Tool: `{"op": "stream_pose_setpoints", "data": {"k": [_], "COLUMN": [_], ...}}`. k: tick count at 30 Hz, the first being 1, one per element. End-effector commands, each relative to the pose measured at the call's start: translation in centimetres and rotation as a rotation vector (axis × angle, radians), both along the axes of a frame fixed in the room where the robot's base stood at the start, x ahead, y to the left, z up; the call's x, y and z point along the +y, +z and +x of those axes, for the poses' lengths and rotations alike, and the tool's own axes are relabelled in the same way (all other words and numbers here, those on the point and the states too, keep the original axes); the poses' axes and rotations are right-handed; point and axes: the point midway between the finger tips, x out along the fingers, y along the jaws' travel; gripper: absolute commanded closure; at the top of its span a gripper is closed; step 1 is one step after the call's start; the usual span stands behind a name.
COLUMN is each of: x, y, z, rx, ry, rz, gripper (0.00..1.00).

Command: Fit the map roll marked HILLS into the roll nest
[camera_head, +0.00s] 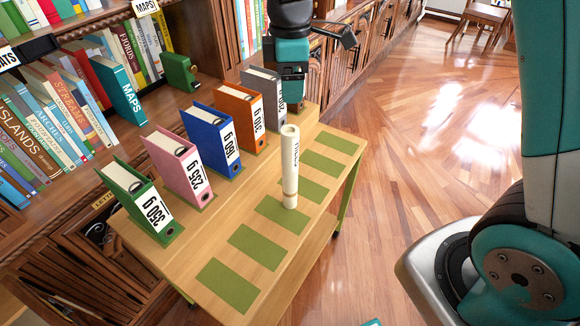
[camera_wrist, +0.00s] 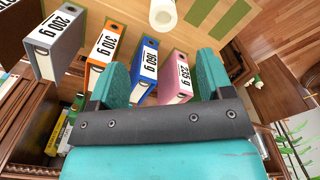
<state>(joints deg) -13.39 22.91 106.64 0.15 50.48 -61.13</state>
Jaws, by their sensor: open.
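A cream map roll (camera_head: 290,170) stands upright on the wooden trolley top (camera_head: 205,255), among green squares; its small side lettering is hard to read. Its open round end also shows at the top of the wrist view (camera_wrist: 162,16). My gripper (camera_head: 294,104) is at the far end of the trolley, by the grey binder, apart from the roll. In the wrist view its teal fingers (camera_wrist: 165,78) are spread with nothing held between them. I cannot make out a roll nest in either view.
Weight-marked binders line the trolley: green (camera_head: 142,207), pink (camera_head: 180,170), blue (camera_head: 212,140), orange (camera_head: 241,117) and grey (camera_head: 265,95). A bookcase with books (camera_head: 45,135) stands at left. Wooden floor (camera_head: 420,145) is clear at right.

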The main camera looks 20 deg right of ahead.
Motion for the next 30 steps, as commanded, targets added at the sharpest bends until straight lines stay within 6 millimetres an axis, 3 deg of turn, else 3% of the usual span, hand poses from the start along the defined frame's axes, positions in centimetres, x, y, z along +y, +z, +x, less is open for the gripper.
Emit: {"op": "stream_pose_setpoints", "data": {"k": [6, 12, 20, 30], "x": [-0.1, -0.1, 0.0, 0.1], "y": [-5.0, -8.8, -10.8, -15.2], "z": [-0.2, -0.2, -0.3, -0.5], "rx": [0.008, 0.004, 0.003, 0.002], "ry": [-0.002, -0.003, -0.003, -0.003], "rz": [-0.001, 0.000, 0.001, 0.002], "gripper": [0.27, 0.27, 0.27, 0.27]}}
